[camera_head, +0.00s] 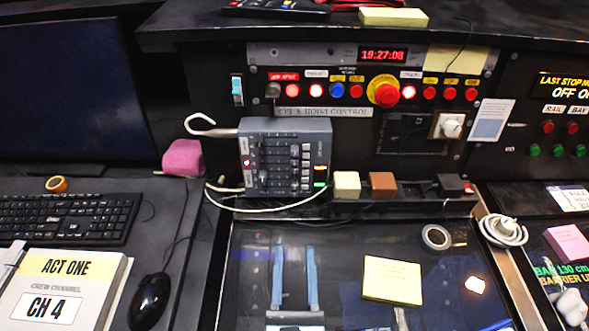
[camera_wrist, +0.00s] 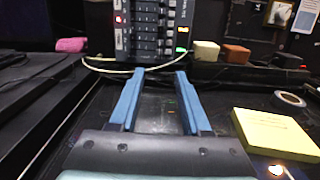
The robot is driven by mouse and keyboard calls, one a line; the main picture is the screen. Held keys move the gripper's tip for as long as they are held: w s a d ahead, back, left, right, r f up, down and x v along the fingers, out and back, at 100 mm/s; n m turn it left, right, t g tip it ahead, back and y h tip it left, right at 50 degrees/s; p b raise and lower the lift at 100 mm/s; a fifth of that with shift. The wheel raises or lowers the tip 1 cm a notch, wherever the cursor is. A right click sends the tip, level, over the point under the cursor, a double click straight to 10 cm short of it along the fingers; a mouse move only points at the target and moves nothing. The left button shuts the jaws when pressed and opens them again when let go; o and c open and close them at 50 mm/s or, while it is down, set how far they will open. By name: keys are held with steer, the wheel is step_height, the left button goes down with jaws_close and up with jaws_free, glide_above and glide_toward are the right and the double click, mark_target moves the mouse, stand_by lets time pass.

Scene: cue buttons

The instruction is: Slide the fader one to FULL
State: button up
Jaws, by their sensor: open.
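The fader box (camera_head: 286,160) is a grey unit with several dark slider tracks, standing at the back of the desk below the button panel. Its lower part also shows at the top of the wrist view (camera_wrist: 155,28). Which slider is fader one cannot be read from the labels. My gripper (camera_head: 296,250) has two blue fingers, spread apart and empty, over the dark glossy desk surface in front of the box. In the wrist view, the fingers (camera_wrist: 160,72) point toward the box and are apart from it.
A white cable (camera_head: 270,206) loops in front of the box. White and brown blocks (camera_head: 347,185) stand right of it. A yellow note pad (camera_head: 392,279) and a tape roll (camera_head: 436,237) lie on the right. A pink block (camera_head: 183,158) is left.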

mark_target(294, 194)
steer(key=shift+w, duration=0.25)
steer(key=w+p, duration=0.2)
steer(key=w, duration=1)
steer(key=shift+w+f, duration=0.1)
jaws_close()
stand_by(1.0)
